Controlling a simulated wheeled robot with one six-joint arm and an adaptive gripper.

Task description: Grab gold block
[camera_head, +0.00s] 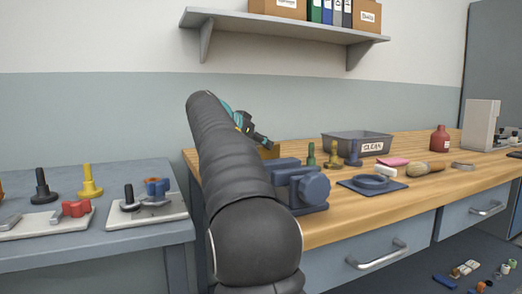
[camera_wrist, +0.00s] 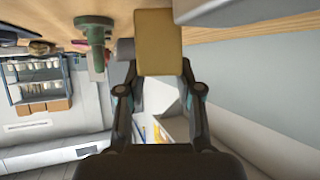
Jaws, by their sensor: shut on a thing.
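The gold block (camera_wrist: 158,42) is a plain tan-yellow block at the top middle of the wrist view. My gripper (camera_wrist: 160,75) is shut on it, with one finger at each side of its near end. In the head view, the gold block (camera_head: 269,152) shows only partly, behind the blue vise and just below my gripper (camera_head: 262,138), at the left of the wooden bench. My arm hides much of that area. I cannot tell whether the block touches the bench top.
The blue vise (camera_head: 300,188) stands at the bench's front left. Green (camera_head: 311,154), brass (camera_head: 333,154) and blue (camera_head: 354,152) pegs stand to its right, by the grey CLEAN tray (camera_head: 340,141). A blue ring plate (camera_head: 372,184) lies in front. A grey side table (camera_head: 140,238) is left.

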